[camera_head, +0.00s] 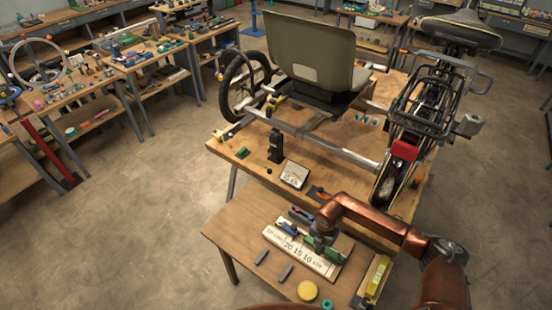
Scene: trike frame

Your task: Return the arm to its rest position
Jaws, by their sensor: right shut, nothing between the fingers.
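My right arm, copper-coloured, comes in from the right over the small front table (235,235). My right gripper (322,246) points down above the right part of a white board marked 20 15 10 (290,246), close to a green item (332,254). The gripper is small and dark here, its jaws closed with no object seen in them. I cannot tell whether its tips touch the green item. My left gripper is out of view.
Two grey bars (285,273), a yellow disc (307,291) and a yellow-sided box (373,278) lie on the front table. Behind it, a larger table holds the trike frame with a seat (312,52) and wheel (240,85). Open floor (140,225) lies left.

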